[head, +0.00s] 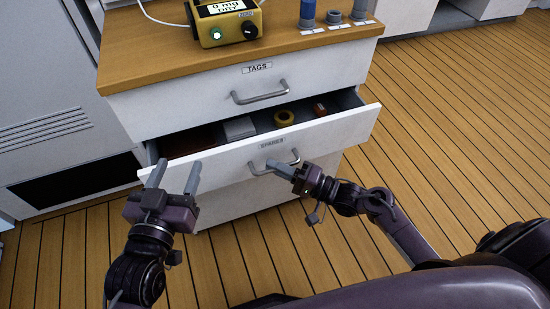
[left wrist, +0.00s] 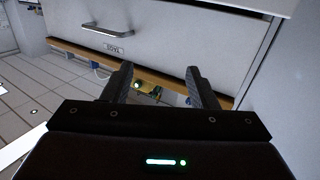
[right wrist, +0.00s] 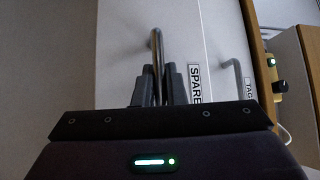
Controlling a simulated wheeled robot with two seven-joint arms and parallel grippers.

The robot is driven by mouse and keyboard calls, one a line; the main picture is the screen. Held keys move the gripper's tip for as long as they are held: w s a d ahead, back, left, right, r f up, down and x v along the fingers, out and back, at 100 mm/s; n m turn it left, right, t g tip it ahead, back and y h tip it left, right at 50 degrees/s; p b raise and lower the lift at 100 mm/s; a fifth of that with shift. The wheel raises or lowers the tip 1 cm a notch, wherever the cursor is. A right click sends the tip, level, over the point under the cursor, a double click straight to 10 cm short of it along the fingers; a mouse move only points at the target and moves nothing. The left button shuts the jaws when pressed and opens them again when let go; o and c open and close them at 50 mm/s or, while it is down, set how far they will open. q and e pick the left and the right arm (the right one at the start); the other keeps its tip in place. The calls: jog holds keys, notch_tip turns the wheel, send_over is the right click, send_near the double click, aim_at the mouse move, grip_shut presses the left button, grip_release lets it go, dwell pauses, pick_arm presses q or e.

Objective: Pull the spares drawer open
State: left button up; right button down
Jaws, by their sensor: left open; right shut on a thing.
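The spares drawer (head: 222,159) is the second drawer of the white cabinet and stands partly open in the head view. Inside lie a yellow ring (head: 284,118), a grey block (head: 239,128) and a small orange item (head: 319,109). My right gripper (head: 283,168) is shut on the drawer's bar handle (head: 261,168); the right wrist view shows the handle (right wrist: 157,45) between the fingers, beside the SPARES label (right wrist: 195,84). My left gripper (head: 176,175) is open and empty, in front of the drawer's left end.
The TAGS drawer (head: 200,102) above is shut. On the wooden top (head: 160,55) stand a yellow meter (head: 226,22) and blue and grey cylinders (head: 307,12). A grey panel (head: 45,80) stands at left. The plank floor (head: 440,110) at right is clear.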

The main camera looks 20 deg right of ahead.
pick_arm(q)
jog(key=s+a+f+g+y+p, duration=0.2)
jog(key=s+f+g, duration=0.35)
jog(key=f, duration=0.35)
jog(key=s+a+f+g+y+p, duration=0.1)
jog(key=s+f+g+y, duration=0.1)
jog(key=s+f+g, duration=0.45)
jog(key=s+a+n+g+y+p, duration=0.1)
jog(key=s+a+g+y+p, duration=0.1)
jog(key=a+p, duration=0.4)
jog(key=shift+s+a+f+g+y, duration=0.25)
jog(key=shift+s+a+g+y, duration=0.2)
jog(key=shift+s, duration=0.35)
pick_arm(e)
jog(key=s, duration=1.5)
jog(key=shift+s+d, duration=0.2)
jog(key=shift+d, duration=0.05)
jog(key=c, duration=1.5)
grip_release()
pick_arm(q)
jog(key=shift+a, duration=0.1)
pick_arm(e)
jog(key=v, duration=0.7)
jog(key=shift+s+d, duration=0.25)
jog(key=shift+d, duration=0.05)
